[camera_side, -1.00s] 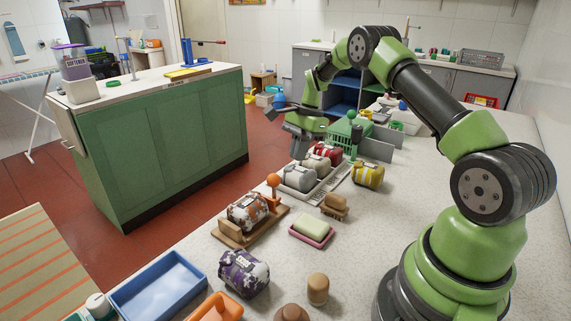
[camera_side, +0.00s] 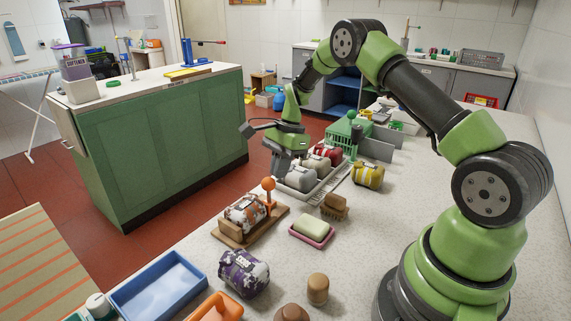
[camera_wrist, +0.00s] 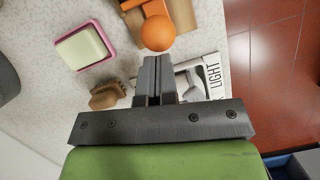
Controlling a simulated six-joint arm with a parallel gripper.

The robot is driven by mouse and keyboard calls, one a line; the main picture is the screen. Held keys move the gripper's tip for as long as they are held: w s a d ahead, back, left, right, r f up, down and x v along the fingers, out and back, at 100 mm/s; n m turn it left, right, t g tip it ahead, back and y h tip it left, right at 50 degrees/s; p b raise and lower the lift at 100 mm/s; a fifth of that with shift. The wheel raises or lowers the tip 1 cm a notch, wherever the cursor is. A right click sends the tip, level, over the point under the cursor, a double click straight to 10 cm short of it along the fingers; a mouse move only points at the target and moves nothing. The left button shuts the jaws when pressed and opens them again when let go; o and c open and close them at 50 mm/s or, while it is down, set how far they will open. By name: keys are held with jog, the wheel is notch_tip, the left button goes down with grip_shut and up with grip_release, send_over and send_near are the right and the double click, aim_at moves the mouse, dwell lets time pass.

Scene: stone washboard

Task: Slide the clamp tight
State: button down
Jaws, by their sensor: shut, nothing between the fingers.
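The clamp is a wooden base (camera_side: 231,237) with an orange ball knob (camera_side: 268,183) on an upright at its right end. A patterned orange, white and dark bundle (camera_side: 243,214) sits on the base against the upright. The orange knob (camera_wrist: 157,33) also shows in the wrist view, with part of the wooden base (camera_wrist: 131,5) behind it. My gripper (camera_side: 279,178) is shut and empty, just beyond the knob in the side view. In the wrist view my gripper's closed fingertips (camera_wrist: 154,62) point at the knob; I cannot tell whether they touch it.
A tray marked LIGHT (camera_wrist: 212,76) holds grey and red bundles beneath my gripper. A brush (camera_side: 335,206), a soap in a pink dish (camera_side: 311,240) and a yellow-striped bundle (camera_side: 368,175) stand to the right. A purple patterned bundle (camera_side: 244,274) lies in front.

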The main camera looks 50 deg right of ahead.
dwell(0.3)
jog(key=s+d+r, duration=0.1)
jog(key=d+r, duration=0.6)
jog(key=r, duration=0.3)
jog(key=s+a+r+n+t, duration=0.1)
jog(key=s+a+r+n, duration=0.15)
jog(key=a+r, duration=0.4)
jog(key=s+a+r+n+t+h, duration=0.2)
jog(key=s+a+r+n, duration=0.3)
jog(key=a+r, duration=0.15)
jog(key=s+a+n+t, duration=0.1)
jog(key=s+a+n, duration=0.2)
jog(key=s, duration=0.4)
jog(key=s+a+n+t, duration=0.2)
jog(key=s+a+n, duration=0.2)
jog(key=s, duration=0.3)
jog(key=shift+s+a+r+n+t+y, duration=0.3)
jog(key=shift+s+n, duration=0.1)
jog(key=shift+n, duration=0.45)
